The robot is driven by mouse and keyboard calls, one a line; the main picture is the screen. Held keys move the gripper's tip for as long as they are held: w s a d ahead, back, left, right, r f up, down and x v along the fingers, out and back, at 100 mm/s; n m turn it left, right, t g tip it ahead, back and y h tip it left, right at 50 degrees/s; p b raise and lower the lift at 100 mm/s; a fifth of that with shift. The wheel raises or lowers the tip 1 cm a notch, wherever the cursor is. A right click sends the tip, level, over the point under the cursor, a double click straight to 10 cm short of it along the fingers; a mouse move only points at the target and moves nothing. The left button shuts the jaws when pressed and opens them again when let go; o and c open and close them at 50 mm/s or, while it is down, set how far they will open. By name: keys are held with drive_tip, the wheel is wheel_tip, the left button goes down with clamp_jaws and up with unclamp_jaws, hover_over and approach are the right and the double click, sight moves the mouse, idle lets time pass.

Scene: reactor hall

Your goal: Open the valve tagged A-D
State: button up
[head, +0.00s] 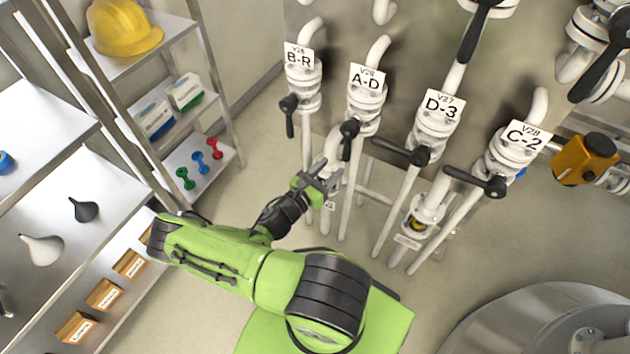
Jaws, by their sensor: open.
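The valve tagged A-D (367,79) is on a white vertical pipe, second from the left in the row of labelled valves. Its black lever (347,140) hangs downward, roughly along the pipe. My gripper (328,177) is open, just below and left of the lever's lower end in the picture. It appears apart from the lever, with no object visible between the fingers. The exact gap in depth cannot be told. The pipe below the lever passes beside my gripper.
Valve B-R (299,57) is to the left, its lever down. Valves D-3 (441,106) and C-2 (525,134) are to the right, their levers pointing left across the pipes. Shelves (185,40) stand at the left. A round metal vessel (545,315) is at bottom right.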

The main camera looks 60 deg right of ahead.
drive_tip(key=a, duration=0.7)
drive_tip(key=shift+w+a, duration=0.15)
drive_tip(key=shift+w, duration=0.15)
